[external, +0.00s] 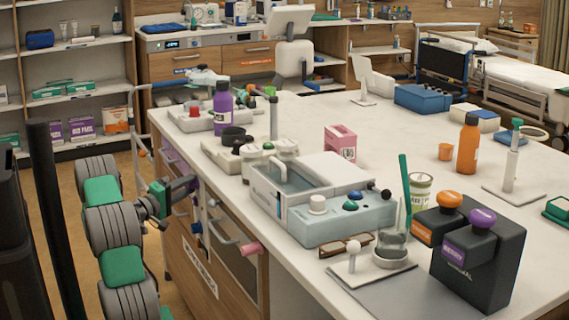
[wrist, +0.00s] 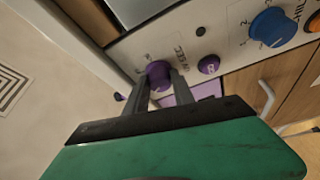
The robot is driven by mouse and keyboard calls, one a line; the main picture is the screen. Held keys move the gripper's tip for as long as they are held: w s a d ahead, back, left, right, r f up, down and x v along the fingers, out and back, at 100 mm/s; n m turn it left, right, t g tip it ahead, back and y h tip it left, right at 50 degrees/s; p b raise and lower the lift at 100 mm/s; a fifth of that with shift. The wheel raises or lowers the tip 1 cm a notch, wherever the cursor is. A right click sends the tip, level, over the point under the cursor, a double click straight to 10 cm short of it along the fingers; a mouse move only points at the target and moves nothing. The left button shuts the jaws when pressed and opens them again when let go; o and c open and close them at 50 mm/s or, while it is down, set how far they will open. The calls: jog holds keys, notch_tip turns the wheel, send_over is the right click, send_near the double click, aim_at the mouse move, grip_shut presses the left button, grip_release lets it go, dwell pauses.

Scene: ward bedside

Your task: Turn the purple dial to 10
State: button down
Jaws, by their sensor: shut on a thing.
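The purple dial (wrist: 158,73) shows in the wrist view, set in a pale panel with small markings around it. Its pointer and the value it is set to are too small and partly covered to read. My gripper (wrist: 161,80) has one finger on each side of the dial and is shut on it. In the external view my gripper (external: 194,184) is at the left end of the counter front, against the panel. The dial is hidden there.
In the wrist view a purple button (wrist: 208,65) sits just right of the dial, with a blue dial (wrist: 270,27) and an orange knob (wrist: 315,22) farther right. A drawer handle (wrist: 267,96) is below them. The counter top (external: 300,108) holds bottles and devices.

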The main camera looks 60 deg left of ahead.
jog(key=shift+f, duration=0.1)
jog(key=c, duration=1.1)
grip_release()
jog(key=shift+o, duration=0.2)
jog(key=b+v, duration=0.3)
jog(key=shift+f, duration=0.3)
jog(key=b, duration=1.1)
send_near(188, 187)
jog(key=w, duration=0.2)
jog(key=shift+s+a+r, duration=0.25)
jog(key=shift+a+r, duration=0.05)
jog(key=shift+a, duration=0.1)
